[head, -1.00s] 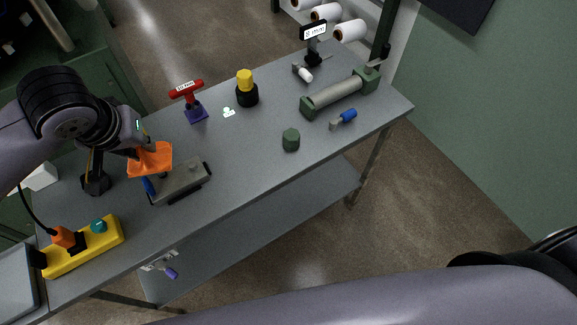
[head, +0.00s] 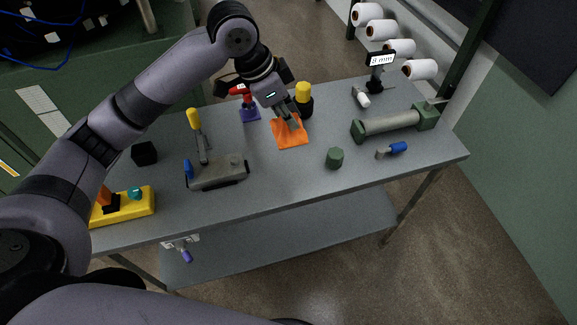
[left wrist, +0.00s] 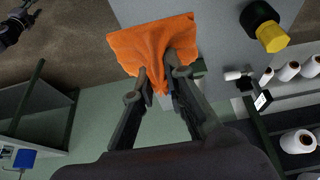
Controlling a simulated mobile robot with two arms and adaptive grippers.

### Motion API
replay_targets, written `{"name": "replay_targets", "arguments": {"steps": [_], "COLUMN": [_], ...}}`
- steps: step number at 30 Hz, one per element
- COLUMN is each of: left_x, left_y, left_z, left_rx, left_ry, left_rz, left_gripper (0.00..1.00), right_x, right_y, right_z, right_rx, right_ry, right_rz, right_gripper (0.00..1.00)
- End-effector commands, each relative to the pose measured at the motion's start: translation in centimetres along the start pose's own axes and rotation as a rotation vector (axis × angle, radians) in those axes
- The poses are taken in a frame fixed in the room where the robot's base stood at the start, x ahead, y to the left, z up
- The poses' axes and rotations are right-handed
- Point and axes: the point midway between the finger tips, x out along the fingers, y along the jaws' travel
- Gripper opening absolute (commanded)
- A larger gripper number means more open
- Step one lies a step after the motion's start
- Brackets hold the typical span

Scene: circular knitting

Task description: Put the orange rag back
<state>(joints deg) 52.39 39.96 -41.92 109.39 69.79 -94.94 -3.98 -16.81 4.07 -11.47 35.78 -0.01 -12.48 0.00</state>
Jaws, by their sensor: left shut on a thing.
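The orange rag (head: 290,134) hangs from my left gripper (head: 285,113) in the head view, over the back middle of the grey table (head: 250,205). In the left wrist view the rag (left wrist: 150,42) spreads out from between the fingertips of my left gripper (left wrist: 160,78), which is shut on its pinched middle. I cannot tell whether its lower edge touches the table. A red-topped stand on a purple base (head: 249,113) is just left of the rag, and a yellow-and-black bottle (head: 304,100) is just right of it. My right gripper is not in view.
A grey clamp-like device (head: 217,172) and a yellow box (head: 125,206) are on the left. A dark green knob (head: 335,158), a blue-handled tool (head: 392,150) and a green roller unit (head: 395,122) are on the right. The front middle is clear.

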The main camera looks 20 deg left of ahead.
Motion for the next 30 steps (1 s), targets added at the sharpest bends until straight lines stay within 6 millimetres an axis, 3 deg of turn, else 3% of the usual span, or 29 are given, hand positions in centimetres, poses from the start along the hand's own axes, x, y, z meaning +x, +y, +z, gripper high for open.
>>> {"name": "replay_targets", "arguments": {"steps": [6,12,25,30], "left_x": [5.6,9.7,14.4,15.2], "left_y": [0.1,0.1,0.0,0.0], "left_z": [2.5,4.2,6.1,6.4], "left_rx": [-0.005,-0.004,-0.004,-0.002], "left_ry": [-0.006,-0.003,-0.002,0.0], "left_rz": [0.004,0.001,0.0,-0.002], "left_gripper": [0.0,0.0,0.0,0.0], "right_x": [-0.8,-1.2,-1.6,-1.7], "right_y": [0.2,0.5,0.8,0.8], "right_z": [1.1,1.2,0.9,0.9], "right_rx": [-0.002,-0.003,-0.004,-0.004], "right_ry": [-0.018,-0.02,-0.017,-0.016], "right_rz": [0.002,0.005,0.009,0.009], "right_gripper": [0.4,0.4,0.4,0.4]}}
